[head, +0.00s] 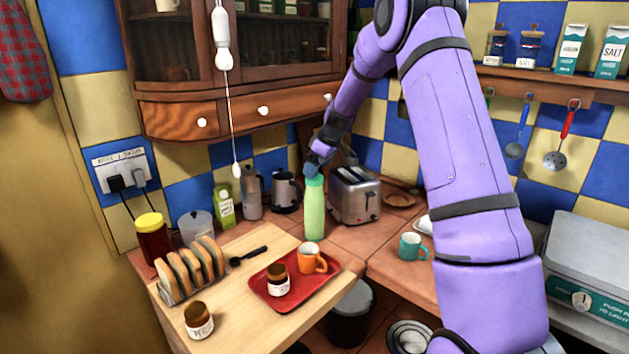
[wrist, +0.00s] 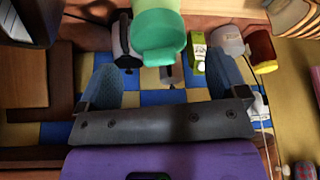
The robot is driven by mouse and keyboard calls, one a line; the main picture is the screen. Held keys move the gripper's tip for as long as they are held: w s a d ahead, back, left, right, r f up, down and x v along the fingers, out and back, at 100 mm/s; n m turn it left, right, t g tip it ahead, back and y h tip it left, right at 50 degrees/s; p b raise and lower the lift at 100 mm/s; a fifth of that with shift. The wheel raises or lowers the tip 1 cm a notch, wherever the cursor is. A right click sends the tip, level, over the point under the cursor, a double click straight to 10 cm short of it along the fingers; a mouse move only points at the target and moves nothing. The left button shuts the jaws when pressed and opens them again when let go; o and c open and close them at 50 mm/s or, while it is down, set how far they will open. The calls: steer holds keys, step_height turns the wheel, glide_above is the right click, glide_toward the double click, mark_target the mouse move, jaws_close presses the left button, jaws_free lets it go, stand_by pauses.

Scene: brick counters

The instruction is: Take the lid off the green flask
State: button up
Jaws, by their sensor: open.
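The green flask (head: 314,212) stands upright on the tiled counter, left of the toaster. Its darker green lid (wrist: 158,35) is on it and fills the top middle of the wrist view. In the head view my gripper (head: 317,162) is at the top of the flask and partly hides the lid. In the wrist view my gripper (wrist: 164,65) is open, with one blue finger on each side and the lid lined up between them. I cannot tell whether either finger touches the lid; a gap shows on both sides.
The toaster (head: 354,196) stands close to the flask's right. A kettle (head: 286,192) and moka pot (head: 251,194) are behind left. A red tray (head: 319,286) with an orange mug (head: 311,258) is in front. A wooden cabinet (head: 180,122) hangs above left.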

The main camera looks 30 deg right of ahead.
steer(key=x, duration=0.5)
steer(key=shift+w, duration=0.1)
steer(key=shift+r, duration=0.1)
steer(key=c, duration=1)
steer(key=shift+o, duration=0.2)
